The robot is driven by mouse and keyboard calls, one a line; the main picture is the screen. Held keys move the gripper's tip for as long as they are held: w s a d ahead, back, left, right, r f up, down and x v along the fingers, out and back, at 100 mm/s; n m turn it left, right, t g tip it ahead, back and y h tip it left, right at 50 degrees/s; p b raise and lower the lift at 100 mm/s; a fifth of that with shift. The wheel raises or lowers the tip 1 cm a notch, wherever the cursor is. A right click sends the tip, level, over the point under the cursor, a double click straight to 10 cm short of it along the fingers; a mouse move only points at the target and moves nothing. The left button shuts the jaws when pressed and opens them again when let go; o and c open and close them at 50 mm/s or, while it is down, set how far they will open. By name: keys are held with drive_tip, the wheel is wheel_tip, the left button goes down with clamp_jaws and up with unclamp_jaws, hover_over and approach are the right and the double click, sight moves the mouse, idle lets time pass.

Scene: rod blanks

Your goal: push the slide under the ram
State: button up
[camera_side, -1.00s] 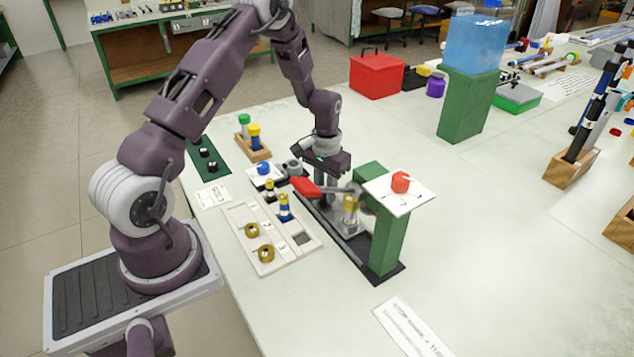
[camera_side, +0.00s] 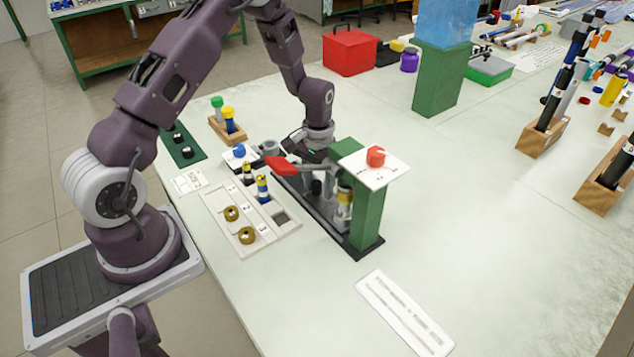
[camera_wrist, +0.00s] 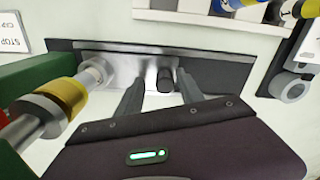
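The slide (camera_wrist: 131,68) is a shiny metal plate on a dark rail, with a black knob (camera_wrist: 165,80) on it. A silver rod blank with a yellow band (camera_wrist: 68,94) stands at the slide's left end in the wrist view. It also shows beside the green press column (camera_side: 369,214) in the side view. The ram (camera_wrist: 22,130) appears in line over the blank; whether they touch I cannot tell. My gripper (camera_wrist: 159,76) is open, its fingers on either side of the knob. Contact is unclear.
A pale tray (camera_side: 257,236) with brass rings and a blue-and-yellow blank lies left of the rail. A white panel with a red knob (camera_side: 376,156) tops the press. A red box (camera_side: 349,52) stands behind.

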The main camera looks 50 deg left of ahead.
drive_tip(key=shift+a, duration=0.1)
wheel_tip(320, 180, up, 7)
drive_tip(key=shift+r, duration=0.1)
idle(0.3)
drive_tip(key=s+d+r+t, duration=0.1)
drive_tip(key=s+d+r, duration=0.1)
drive_tip(key=s+r, duration=0.3)
drive_tip(key=s+d+r+t, duration=0.1)
drive_tip(key=s+d+r, duration=0.2)
drive_tip(key=r, duration=0.6)
drive_tip(key=s+d+r+t, duration=0.1)
drive_tip(key=s+d+r, duration=0.2)
drive_tip(key=s+r, duration=0.4)
drive_tip(key=shift+s, duration=0.4)
drive_tip(key=s+d+r+m+t, duration=0.1)
drive_tip(key=s+d+m+t, duration=0.1)
drive_tip(key=s, duration=0.6)
drive_tip(key=shift+s+d+r+m+t, duration=0.3)
drive_tip(key=shift+r+m, duration=0.05)
drive_tip(key=shift+m, duration=0.45)
